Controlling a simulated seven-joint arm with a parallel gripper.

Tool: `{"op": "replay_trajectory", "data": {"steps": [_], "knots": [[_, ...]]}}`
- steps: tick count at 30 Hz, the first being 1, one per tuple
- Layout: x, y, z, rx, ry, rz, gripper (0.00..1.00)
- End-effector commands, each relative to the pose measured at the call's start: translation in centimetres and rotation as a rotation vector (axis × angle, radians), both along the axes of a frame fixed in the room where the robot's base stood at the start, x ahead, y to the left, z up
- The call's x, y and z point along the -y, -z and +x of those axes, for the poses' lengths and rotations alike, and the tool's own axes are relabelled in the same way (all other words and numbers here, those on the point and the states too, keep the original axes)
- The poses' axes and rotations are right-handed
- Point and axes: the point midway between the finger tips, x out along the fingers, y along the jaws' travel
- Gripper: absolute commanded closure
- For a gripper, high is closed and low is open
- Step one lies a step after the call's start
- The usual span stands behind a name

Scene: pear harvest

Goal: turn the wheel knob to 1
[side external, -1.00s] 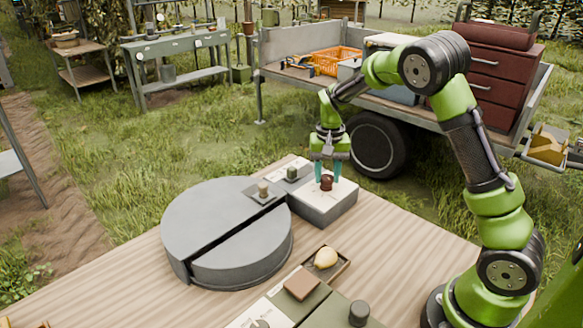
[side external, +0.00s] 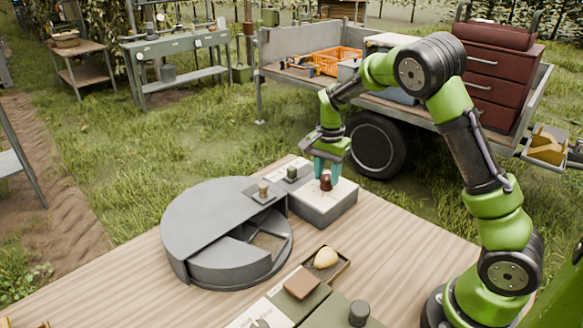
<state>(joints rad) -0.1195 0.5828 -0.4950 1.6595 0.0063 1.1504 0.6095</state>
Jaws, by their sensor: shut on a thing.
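The wheel knob (side external: 326,182) is a small dark red-brown knob on top of a grey box with a pale top plate (side external: 331,207). My gripper (side external: 326,173) points down over it, its teal fingers shut on the knob. Beside the box, to its left, stands a round grey wheel housing (side external: 200,222). Its front right part is open and shows a grey wedge (side external: 229,261) and an empty gap with thin dividers (side external: 266,241). Any marks or numbers around the knob are too small to read.
A yellow pear (side external: 326,258) lies in a small dark tray in front of the box. A green panel with a brown block (side external: 301,283) and a dark round knob (side external: 358,313) is at the table's front. A small tan peg (side external: 263,188) stands on the housing's rim.

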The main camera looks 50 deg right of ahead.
Motion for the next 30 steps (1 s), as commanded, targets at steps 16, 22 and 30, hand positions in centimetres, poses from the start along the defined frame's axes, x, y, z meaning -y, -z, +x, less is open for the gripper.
{"op": "replay_trajectory", "data": {"steps": [16,22,30], "knots": [[0.07,-0.15,0.03,0.002,0.163,-0.001,0.91],[0.08,-0.16,0.03,0.002,0.164,-0.001,0.91],[0.07,-0.14,0.02,0.002,0.163,-0.001,0.39]]}}
